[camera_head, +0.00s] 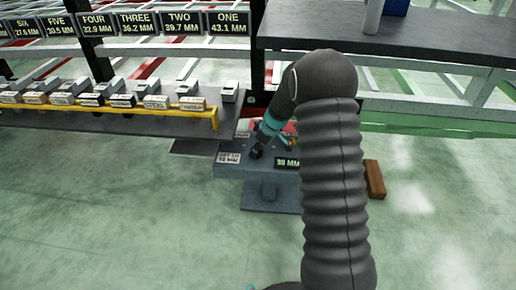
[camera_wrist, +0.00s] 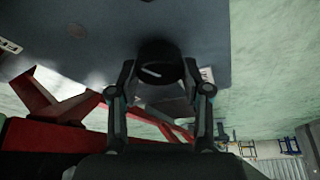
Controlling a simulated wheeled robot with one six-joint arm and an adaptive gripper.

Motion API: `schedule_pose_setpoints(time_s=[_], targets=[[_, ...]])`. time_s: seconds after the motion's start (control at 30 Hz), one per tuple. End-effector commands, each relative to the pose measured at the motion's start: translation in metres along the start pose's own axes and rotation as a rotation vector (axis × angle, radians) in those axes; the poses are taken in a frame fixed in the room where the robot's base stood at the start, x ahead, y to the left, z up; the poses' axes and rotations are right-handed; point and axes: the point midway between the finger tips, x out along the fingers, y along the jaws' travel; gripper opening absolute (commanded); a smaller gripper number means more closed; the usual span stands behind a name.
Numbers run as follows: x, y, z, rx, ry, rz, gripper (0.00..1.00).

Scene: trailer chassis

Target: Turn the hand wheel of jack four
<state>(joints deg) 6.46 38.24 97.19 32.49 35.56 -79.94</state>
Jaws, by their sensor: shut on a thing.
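My gripper (camera_wrist: 159,82) is shut on a round black knob (camera_wrist: 160,62), with one finger on each side of it, in the wrist view. Behind the knob is a dark grey plate. In the head view my arm reaches down to a small grey-blue stand (camera_head: 228,170), and my gripper (camera_head: 257,151) is small and partly lost there. The stand carries a display (camera_head: 287,162) reading 38 MM. The sign for four (camera_head: 95,24) reads 32.9 MM. I cannot tell a jack four hand wheel apart from other parts in either view.
A shelf with a yellow rail (camera_head: 213,119) and several labelled blocks lies to the left. A dark bench top (camera_head: 430,38) is at the upper right. A brown block (camera_head: 374,179) lies right of my arm. Red bars (camera_wrist: 60,95) cross the wrist view. Green floor is clear in front.

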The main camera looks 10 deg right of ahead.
Motion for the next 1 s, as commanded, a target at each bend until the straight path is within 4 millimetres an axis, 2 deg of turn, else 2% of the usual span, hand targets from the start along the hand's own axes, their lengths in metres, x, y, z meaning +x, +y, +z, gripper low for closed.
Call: schedule_pose_setpoints(time_s=[0.2,0.5,1.0], targets=[[0.0,-0.0016,-0.0005,0.157,0.0,0.065,0.13],[0.0004,-0.002,-0.0008,0.295,0.0,0.122,0.13],[0.0008,-0.0019,-0.0002,0.344,-0.001,0.142,0.13]])
